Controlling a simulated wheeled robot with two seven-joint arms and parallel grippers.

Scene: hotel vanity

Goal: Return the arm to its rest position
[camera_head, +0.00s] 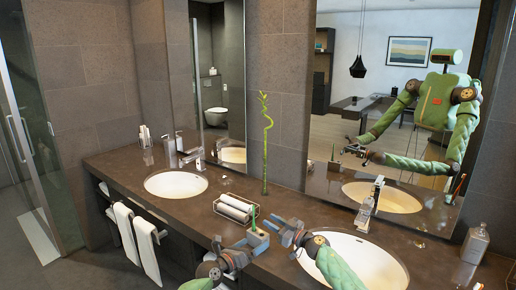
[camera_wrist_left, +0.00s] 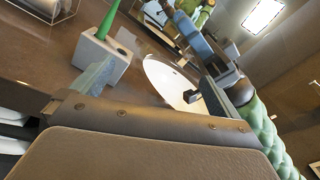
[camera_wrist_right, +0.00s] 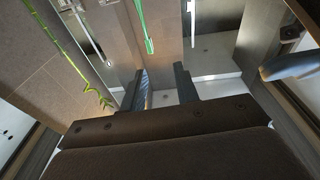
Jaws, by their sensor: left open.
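My left gripper (camera_head: 243,256) is low over the front of the counter, just in front of a pale block-shaped holder (camera_head: 258,241). A green toothbrush-like stick (camera_head: 253,217) stands in the holder. In the left wrist view the gripper (camera_wrist_left: 160,78) is open, with its left finger overlapping the holder (camera_wrist_left: 103,58) in the picture; I cannot tell whether they touch. My right gripper (camera_head: 279,233) is right of the holder, above the counter and beside the right basin. In the right wrist view its fingers (camera_wrist_right: 158,78) are apart, with nothing clearly held between them.
A rack of rolled towels (camera_head: 236,209) and a tall bamboo stem (camera_head: 266,140) stand behind the holder. The right basin (camera_head: 355,265) lies under my right arm, with a tap (camera_head: 367,208) behind it. A bottle (camera_head: 474,243) stands far right. The mirror reflects me.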

